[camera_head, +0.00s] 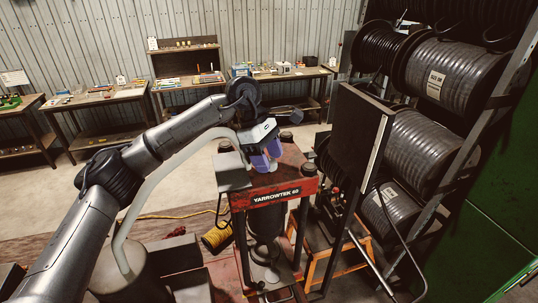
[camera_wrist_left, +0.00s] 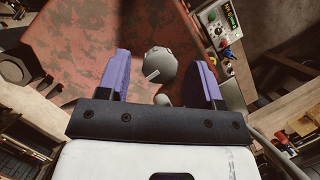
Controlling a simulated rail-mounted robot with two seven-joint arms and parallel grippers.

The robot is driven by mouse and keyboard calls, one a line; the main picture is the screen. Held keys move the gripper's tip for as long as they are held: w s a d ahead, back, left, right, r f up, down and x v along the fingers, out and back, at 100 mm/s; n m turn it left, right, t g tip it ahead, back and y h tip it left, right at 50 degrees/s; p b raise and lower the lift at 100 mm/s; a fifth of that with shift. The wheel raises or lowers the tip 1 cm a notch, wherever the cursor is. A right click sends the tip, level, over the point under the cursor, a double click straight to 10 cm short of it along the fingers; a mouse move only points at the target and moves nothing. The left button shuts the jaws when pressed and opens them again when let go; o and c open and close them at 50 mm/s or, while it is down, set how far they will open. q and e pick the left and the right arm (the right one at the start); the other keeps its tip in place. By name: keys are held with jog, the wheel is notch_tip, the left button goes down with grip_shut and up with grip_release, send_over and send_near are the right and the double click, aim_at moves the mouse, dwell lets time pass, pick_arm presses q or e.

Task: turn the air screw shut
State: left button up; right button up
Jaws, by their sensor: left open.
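The red press (camera_head: 284,177) labelled YARROWTEK 60 stands in the middle of the head view. My left gripper (camera_head: 267,157) is above its top plate, purple fingers pointing down. In the left wrist view, a rounded grey knob (camera_wrist_left: 160,64), apparently the air screw, shows on the worn red top (camera_wrist_left: 90,27) between my two open purple fingers. A visible gap separates the knob from each finger. A smaller grey piece (camera_wrist_left: 162,100) sits just below the knob, close to the gripper body. In the head view my gripper hides the knob. My right gripper is not in view.
A dark upright panel (camera_head: 361,138) stands just right of the press, with racked black hose reels (camera_head: 452,75) beyond. Dark posts (camera_head: 297,136) rise at the press corners. A control box (camera_wrist_left: 220,25) is near the right finger. Benches line the back wall.

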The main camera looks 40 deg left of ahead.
pick_arm(q)
jog(key=shift+d+f, duration=0.1)
jog(key=shift+f, duration=0.2)
jog(key=c, duration=0.9)
